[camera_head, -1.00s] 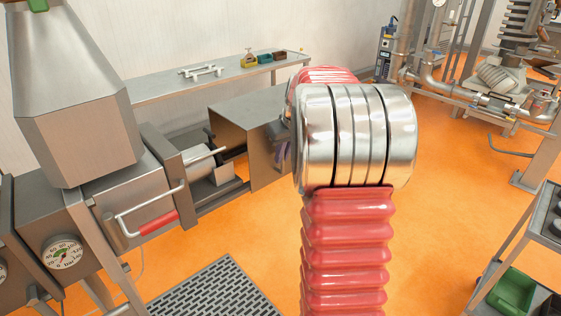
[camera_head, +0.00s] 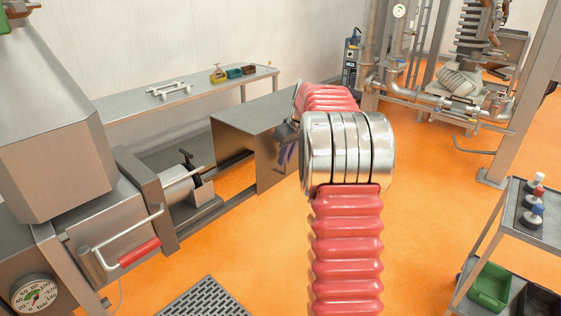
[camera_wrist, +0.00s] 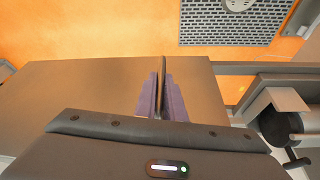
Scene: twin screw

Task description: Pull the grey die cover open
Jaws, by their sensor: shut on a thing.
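The grey die cover (camera_head: 235,140) is a box-shaped metal hood in the head view, standing apart from the die end (camera_head: 188,190) of the machine, on the right of it. Rails (camera_head: 232,162) show in the gap. My gripper (camera_head: 284,152) is at the cover's right part, partly hidden by my red-sleeved arm. In the wrist view, my purple-padded gripper fingers (camera_wrist: 161,96) are shut on a thin upright handle (camera_wrist: 162,72) on the cover (camera_wrist: 90,90). The die end with a black part shows at the right of the wrist view.
The machine with its hopper (camera_head: 50,130) and a red-handled bar (camera_head: 140,252) stands at left. A wall bench (camera_head: 185,98) holds small items. A trolley (camera_head: 515,225) stands at right. A floor grate (camera_head: 212,300) lies in front. Orange floor around my arm is open.

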